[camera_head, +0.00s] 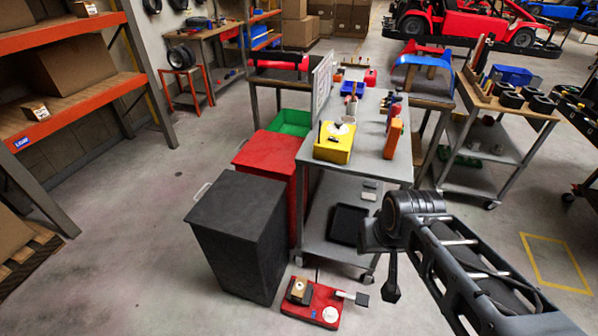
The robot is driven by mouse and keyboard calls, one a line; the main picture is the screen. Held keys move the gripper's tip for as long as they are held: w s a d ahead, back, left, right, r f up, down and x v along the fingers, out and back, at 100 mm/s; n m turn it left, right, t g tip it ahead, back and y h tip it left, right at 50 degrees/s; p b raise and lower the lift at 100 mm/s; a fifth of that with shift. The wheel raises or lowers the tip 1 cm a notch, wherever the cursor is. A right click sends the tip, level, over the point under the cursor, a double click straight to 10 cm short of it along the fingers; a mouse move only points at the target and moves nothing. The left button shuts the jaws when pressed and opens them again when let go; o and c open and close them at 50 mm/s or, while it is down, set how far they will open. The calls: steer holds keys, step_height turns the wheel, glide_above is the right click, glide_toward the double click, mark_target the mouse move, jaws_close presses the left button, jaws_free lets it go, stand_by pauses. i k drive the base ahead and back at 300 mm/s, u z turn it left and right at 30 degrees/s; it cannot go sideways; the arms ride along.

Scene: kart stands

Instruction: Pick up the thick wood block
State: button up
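My gripper (390,287) hangs at the end of my dark arm in the lower right, in front of the grey metal cart (330,205). Only a narrow dark tip shows, and I cannot tell whether its fingers are open or shut. No thing is seen held in it. No other clear thick wood block stands out.
A black bin (237,235) and a red bin (268,155) stand left of the cart. The cart holds a yellow box (334,143) and an orange item (393,138). A second cart (508,103) stands right. Orange-edged shelves (68,120) line the left.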

mark_target(300, 286)
steer(key=z, duration=3.25)
steer(key=k, duration=1.8)
steer(key=u, duration=2.45)
